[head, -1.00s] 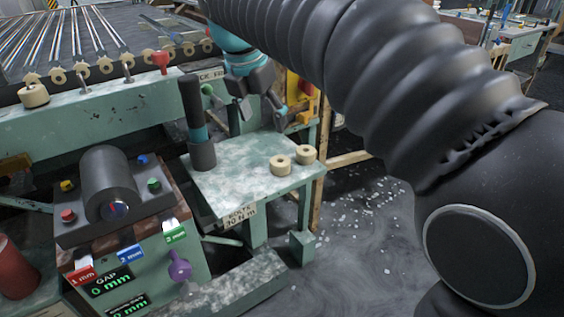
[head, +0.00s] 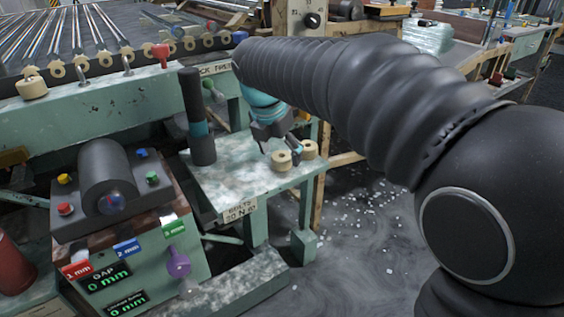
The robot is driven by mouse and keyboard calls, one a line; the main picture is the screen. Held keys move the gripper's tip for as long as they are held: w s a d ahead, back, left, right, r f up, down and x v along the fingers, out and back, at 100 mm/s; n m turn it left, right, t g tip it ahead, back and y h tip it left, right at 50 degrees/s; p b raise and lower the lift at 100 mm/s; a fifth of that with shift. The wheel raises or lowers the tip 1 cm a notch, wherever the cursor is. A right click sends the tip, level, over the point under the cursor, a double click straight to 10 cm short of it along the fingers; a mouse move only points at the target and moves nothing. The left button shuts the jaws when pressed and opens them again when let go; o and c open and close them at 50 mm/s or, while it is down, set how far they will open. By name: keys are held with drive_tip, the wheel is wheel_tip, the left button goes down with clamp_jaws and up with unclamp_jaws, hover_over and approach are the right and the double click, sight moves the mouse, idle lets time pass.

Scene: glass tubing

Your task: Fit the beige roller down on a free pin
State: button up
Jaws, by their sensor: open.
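Two short beige rollers, each with a hole in the top, stand on the small mottled table: a nearer one (head: 281,161) and a farther one (head: 309,149). My gripper (head: 282,148) is open, pointing down, right above and around the top of the nearer roller. I cannot tell whether its fingers touch the roller. A third beige roller (head: 32,87) sits on the green rail (head: 90,108) at the upper left. Two bare metal pins stand along that rail, a left one (head: 83,76) and a right one (head: 127,66).
A black tool with a teal band (head: 197,118) stands upright on the table (head: 232,182), left of my gripper. A red handle (head: 161,54) rises from the rail's right part. A grey cylinder (head: 107,179) with coloured buttons sits front left.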

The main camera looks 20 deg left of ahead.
drive_tip(key=shift+w+f, duration=0.15)
drive_tip(key=shift+f, duration=0.4)
drive_tip(key=c, duration=1.2)
drive_tip(key=shift+r, duration=0.15)
